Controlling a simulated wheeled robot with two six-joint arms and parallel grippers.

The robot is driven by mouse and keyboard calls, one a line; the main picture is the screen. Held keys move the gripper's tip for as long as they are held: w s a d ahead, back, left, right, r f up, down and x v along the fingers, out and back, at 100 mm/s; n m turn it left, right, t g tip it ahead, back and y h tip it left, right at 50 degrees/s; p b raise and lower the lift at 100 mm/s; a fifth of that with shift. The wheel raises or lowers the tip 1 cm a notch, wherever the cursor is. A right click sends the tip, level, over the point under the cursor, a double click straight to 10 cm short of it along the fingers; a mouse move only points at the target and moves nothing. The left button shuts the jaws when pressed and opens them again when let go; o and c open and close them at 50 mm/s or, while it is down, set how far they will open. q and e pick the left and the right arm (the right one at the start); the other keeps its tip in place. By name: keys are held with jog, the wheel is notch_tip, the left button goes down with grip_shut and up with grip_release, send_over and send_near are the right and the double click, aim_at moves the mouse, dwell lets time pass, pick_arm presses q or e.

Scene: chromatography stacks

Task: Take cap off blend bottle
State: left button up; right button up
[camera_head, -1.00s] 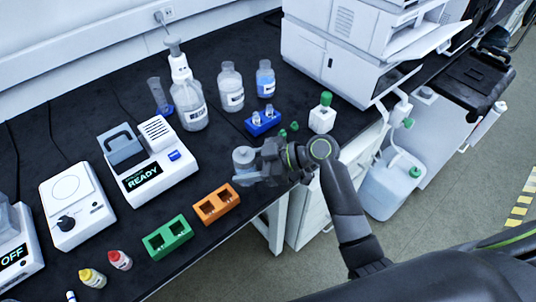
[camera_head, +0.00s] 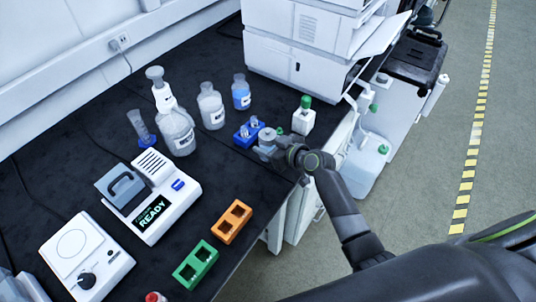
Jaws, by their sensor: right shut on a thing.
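My right gripper (camera_head: 268,148) is at the right part of the black bench, just right of and in front of the small blue rack. It is shut on a small bottle with a round grey top (camera_head: 267,135). The top faces up; the bottle's body is mostly hidden by the gripper, and no label can be read. I cannot tell whether the bottle touches the bench. My left gripper is not in view.
The blue rack (camera_head: 241,140) holds small clear vials. A white bottle with a green cap (camera_head: 303,118) stands to the right. Larger bottles, with one of blue liquid (camera_head: 241,94), stand behind. Orange (camera_head: 233,221) and green (camera_head: 195,266) racks lie in front. The bench's front edge is close.

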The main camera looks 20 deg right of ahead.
jog(key=shift+a+f, duration=0.1)
jog(key=shift+f, duration=1.9)
jog(key=shift+b, duration=0.3)
jog(key=shift+f, duration=0.2)
jog(key=o, duration=1.5)
jog(key=shift+r, duration=0.15)
jog(key=shift+r, duration=0.15)
jog(key=shift+s, duration=0.25)
jog(key=v, duration=1.1)
jog(key=shift+s+b, duration=0.2)
jog(key=shift+b, duration=0.1)
